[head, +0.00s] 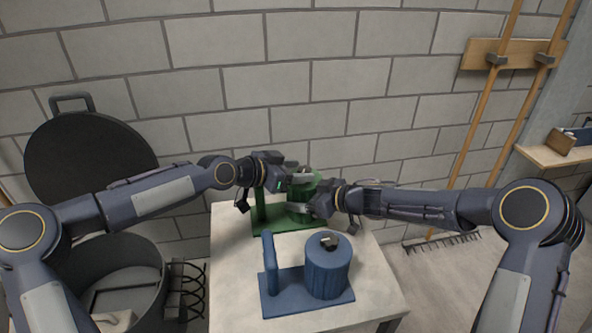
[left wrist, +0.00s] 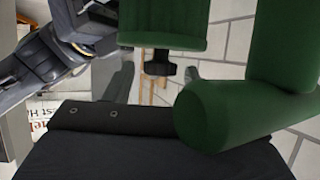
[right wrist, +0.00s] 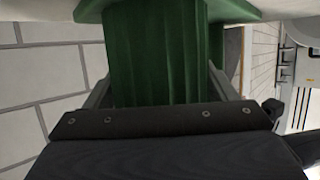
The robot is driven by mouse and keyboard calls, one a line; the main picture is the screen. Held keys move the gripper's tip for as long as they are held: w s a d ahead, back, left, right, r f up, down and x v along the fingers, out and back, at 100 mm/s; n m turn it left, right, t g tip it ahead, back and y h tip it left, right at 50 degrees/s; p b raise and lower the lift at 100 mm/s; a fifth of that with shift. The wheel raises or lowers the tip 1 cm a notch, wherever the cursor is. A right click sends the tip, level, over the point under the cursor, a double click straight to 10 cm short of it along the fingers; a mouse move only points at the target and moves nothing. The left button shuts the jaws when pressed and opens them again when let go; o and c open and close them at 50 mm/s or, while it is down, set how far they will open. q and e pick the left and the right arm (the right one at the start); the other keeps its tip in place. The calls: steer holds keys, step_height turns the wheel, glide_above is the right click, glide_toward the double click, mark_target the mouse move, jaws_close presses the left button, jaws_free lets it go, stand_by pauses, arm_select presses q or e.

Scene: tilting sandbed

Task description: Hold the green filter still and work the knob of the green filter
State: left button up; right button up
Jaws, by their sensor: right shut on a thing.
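The green filter has a base plate (head: 275,222), a post and a ribbed canister with a dark knob on its end. My right gripper (right wrist: 160,75) is shut on the ribbed canister (right wrist: 155,50), one finger on each side. My left gripper (left wrist: 158,78) is open at the knob (left wrist: 158,67); its fingers stand apart on either side of it with gaps showing. The thick green post (left wrist: 240,105) is close to the right of the left gripper in the left wrist view. In the head view both grippers partly hide the canister and knob.
A blue filter (head: 327,270) of similar shape stands in front on the pale table (head: 230,245), below my grippers. A dark round drum (head: 100,285) is left of the table. A brick wall is behind; a rake (head: 440,241) leans at right.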

arm_select(q)
steer(key=c, duration=0.8)
steer(key=shift+s+d+f+n+t+y, duration=0.15)
steer(key=shift+s+d+n+t+y, duration=0.15)
steer(key=shift+n+t+y, duration=0.2)
steer(key=shift+s+d+f+n+t+y, duration=0.15)
steer(key=shift+s+d+n+t+y, duration=0.1)
steer(key=shift+n+t+y, duration=0.2)
arm_select(e)
steer(key=shift+s+a, duration=0.1)
steer(key=shift+a, duration=0.05)
arm_select(q)
steer(key=shift+d+f+n+t+y, duration=0.15)
steer(key=shift+n+t+y, duration=0.3)
steer(key=shift+n, duration=0.3)
steer(key=shift+f, duration=0.1)
arm_select(e)
steer(key=shift+r, duration=0.1)
arm_select(q)
steer(key=shift+n+y, duration=0.3)
steer(key=shift+t, duration=0.3)
steer(key=shift+a+r+n+y, duration=0.2)
steer(key=shift+r+n+y, duration=0.05)
steer(key=shift+n+y, duration=0.05)
steer(key=shift+r, duration=0.1)
